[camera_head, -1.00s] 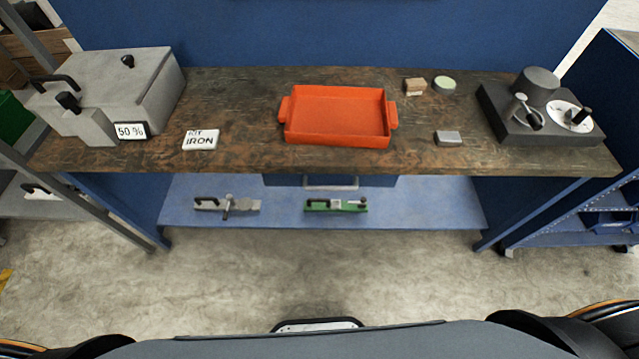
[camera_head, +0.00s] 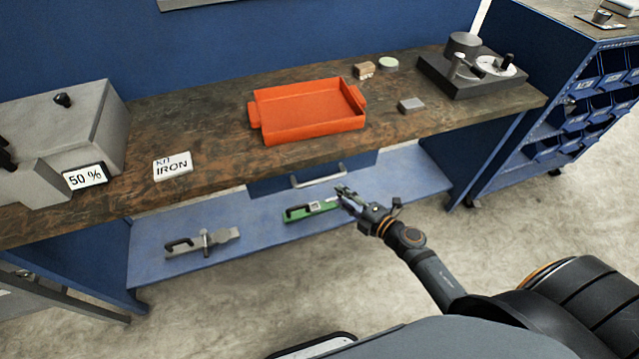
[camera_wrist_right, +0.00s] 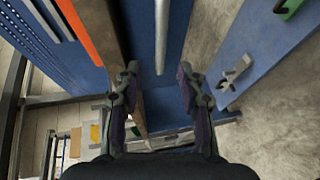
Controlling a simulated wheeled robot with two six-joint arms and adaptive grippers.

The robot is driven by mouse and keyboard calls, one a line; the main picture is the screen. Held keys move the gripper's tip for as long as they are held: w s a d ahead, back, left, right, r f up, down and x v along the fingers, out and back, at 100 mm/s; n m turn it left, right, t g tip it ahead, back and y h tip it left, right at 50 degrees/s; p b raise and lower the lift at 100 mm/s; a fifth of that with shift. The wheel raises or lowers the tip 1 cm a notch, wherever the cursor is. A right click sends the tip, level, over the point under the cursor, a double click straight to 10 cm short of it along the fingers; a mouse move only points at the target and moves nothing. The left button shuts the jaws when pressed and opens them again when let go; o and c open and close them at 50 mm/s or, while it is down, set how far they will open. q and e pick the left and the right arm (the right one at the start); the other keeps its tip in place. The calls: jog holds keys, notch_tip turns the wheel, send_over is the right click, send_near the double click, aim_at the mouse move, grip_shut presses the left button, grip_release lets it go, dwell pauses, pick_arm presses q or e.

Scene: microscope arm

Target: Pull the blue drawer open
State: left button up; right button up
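The blue drawer (camera_head: 265,187) is under the wooden bench top, with a light metal bar handle (camera_head: 318,175) on its front. The drawer looks shut. My right gripper (camera_head: 343,190) is in front of the bench, to the right of and a little below the handle in the head view. In the right wrist view the handle bar (camera_wrist_right: 161,40) runs ahead of the gap between my open right fingers (camera_wrist_right: 158,82), with the blue drawer front (camera_wrist_right: 142,35) beside it. Nothing is between the fingers. My left gripper is not in view.
An orange tray (camera_head: 307,110) stands on the bench top (camera_head: 215,130). Green (camera_head: 310,211) and grey (camera_head: 203,242) clamp tools lie on the blue lower shelf (camera_head: 150,262). A grey box (camera_head: 70,130) stands at left. The floor in front is clear.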

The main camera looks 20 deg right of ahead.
aim_at(323, 182)
jog(key=x, duration=1)
jog(key=shift+w+f, duration=0.2)
jog(key=shift+w, duration=0.05)
grip_shut()
